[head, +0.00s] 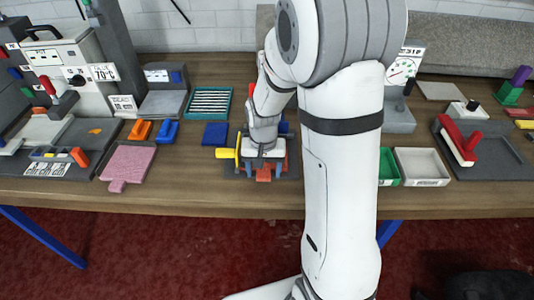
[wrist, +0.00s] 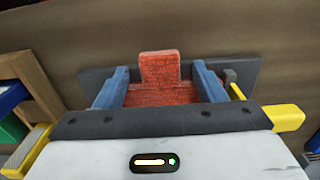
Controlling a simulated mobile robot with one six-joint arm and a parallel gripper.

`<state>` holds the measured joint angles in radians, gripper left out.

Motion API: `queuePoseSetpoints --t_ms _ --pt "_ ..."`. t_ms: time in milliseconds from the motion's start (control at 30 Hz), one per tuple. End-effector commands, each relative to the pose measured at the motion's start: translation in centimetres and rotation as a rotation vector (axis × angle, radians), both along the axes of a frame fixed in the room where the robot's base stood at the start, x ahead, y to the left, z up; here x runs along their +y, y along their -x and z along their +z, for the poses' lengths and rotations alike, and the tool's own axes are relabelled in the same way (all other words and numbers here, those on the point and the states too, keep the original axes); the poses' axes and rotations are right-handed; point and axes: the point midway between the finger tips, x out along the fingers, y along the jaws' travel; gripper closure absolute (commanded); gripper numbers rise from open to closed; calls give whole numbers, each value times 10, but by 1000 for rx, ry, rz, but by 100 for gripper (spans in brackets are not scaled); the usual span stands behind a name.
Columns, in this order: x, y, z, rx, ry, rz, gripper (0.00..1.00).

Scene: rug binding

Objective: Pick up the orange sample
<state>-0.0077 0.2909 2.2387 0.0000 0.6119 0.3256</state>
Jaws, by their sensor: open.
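The orange sample (wrist: 159,94), a textured red-orange piece with a narrower tab, lies on a dark grey base (wrist: 95,77) in the wrist view. Its tab points away from my wrist. In the head view only a small part of the sample (head: 264,174) shows below my wrist. My gripper (wrist: 160,70) is open, with one blue finger on each side of the sample. Narrow gaps seem to lie between fingers and sample, but contact is hard to judge. The rest of the sample is hidden by the gripper body.
A yellow handle (head: 226,153) sticks out left of my gripper. A pink sample (head: 128,164) with a tab lies left on the table. Green (head: 389,167) and white trays (head: 422,167) stand to the right, partly behind my arm. Bare wood (head: 195,180) lies between the pink sample and the handle.

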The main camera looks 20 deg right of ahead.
Motion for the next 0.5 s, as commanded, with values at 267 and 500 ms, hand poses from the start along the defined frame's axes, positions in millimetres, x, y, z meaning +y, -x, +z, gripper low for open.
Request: queuePoseSetpoints --t_ms 267,500 --pt "0 0 0 0 0 -1 55" --pt "0 0 0 0 0 -1 75"
